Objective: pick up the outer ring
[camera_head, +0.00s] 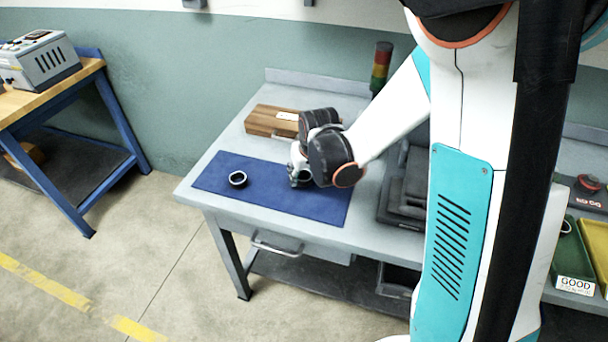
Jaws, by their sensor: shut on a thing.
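A dark ring (238,179) with a light rim lies on the left part of the blue mat (215,171), apart from my gripper. My gripper (299,182) is low over the middle of the mat, to the right of that ring. It is shut on a second dark ring (306,177), which is small and partly hidden by the fingers and wrist. I cannot tell whether this ring touches the mat. The picture does not clearly show which of the two is the outer ring.
A wooden box (268,120) stands behind the mat. A dark machine (402,195) is to the right, and a signal light (381,66) stands at the back. The mat's front area is clear. A green tray (572,250) marked GOOD is at the far right.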

